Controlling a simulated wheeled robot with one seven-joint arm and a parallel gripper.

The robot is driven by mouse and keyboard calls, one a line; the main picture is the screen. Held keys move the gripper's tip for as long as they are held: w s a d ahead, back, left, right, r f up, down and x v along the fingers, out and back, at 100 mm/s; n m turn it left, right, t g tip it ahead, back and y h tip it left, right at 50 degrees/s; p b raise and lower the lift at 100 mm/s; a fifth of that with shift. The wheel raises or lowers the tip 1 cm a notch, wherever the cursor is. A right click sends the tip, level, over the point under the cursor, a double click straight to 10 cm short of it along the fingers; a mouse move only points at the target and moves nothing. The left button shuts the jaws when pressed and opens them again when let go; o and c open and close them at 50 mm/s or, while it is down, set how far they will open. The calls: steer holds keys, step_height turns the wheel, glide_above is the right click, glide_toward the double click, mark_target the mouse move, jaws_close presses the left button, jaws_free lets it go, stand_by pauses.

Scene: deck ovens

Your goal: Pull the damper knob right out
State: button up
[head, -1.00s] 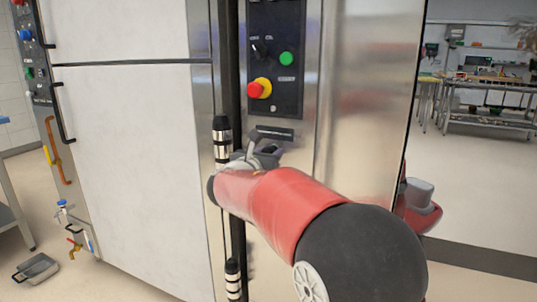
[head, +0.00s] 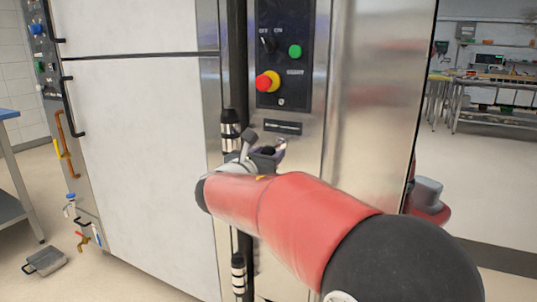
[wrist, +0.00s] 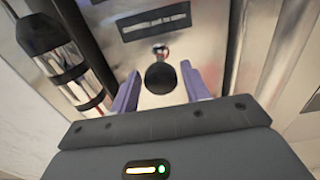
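The damper knob (wrist: 161,76) is a round black ball on a short stem. It stands out from the steel panel, below a dark label plate (wrist: 153,20) whose small lettering is blurred; the plate also shows in the head view (head: 283,127). My gripper (wrist: 160,80) is open. Its two purple fingers are on the left and right of the knob, with a visible gap on each side. In the head view my gripper (head: 268,151) is close to the panel just under the plate, and my wrist partly hides the knob there.
A black upright bar with black-and-silver fittings (wrist: 68,72) runs just left of my gripper. Above are a red-and-yellow stop button (head: 268,82) and a green button (head: 295,51). A large white door (head: 140,150) fills the left. Open floor lies to the right.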

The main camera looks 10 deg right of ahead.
steer(key=shift+o, duration=0.8)
steer(key=v, duration=0.7)
steer(key=shift+s+a+b, duration=0.2)
steer(key=shift+s+b, duration=0.1)
